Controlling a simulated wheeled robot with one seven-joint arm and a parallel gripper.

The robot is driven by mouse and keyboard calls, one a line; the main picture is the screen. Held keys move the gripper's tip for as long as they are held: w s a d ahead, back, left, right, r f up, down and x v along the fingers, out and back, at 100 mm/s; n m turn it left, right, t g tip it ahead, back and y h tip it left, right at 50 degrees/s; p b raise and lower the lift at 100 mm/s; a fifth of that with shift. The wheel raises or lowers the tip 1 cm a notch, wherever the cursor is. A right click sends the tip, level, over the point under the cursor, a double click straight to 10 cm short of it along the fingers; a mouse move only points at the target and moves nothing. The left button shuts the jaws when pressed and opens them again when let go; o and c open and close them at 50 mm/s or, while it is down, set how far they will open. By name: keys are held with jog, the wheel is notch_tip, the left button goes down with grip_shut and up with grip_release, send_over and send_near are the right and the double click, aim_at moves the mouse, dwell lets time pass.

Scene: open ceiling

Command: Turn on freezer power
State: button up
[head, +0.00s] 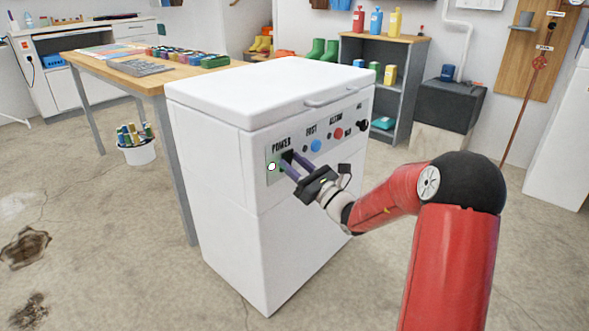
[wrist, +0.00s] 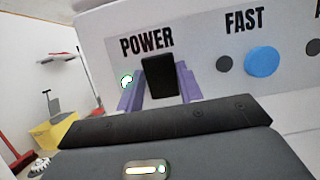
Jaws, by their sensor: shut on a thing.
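The white chest freezer (head: 235,185) stands in the middle of the head view with its lid shut. Its front panel has a black power switch (wrist: 160,75) under the word POWER. A small whitish-green indicator lamp (wrist: 126,82) sits left of the switch; the lamp also shows in the head view (head: 271,167). My gripper (head: 284,162) is at the panel with its purple fingers on the left and right sides of the switch. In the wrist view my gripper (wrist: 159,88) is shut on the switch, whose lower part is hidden.
To the right on the panel are a blue FAST button (head: 316,146), a red button (head: 338,133) and a black knob (head: 363,126). A wooden table (head: 150,82) stands close behind the freezer's left side. The floor (head: 120,240) at the front left is clear.

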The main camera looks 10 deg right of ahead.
jog(key=o, duration=1)
jog(key=v, duration=0.8)
jog(key=shift+w, duration=0.1)
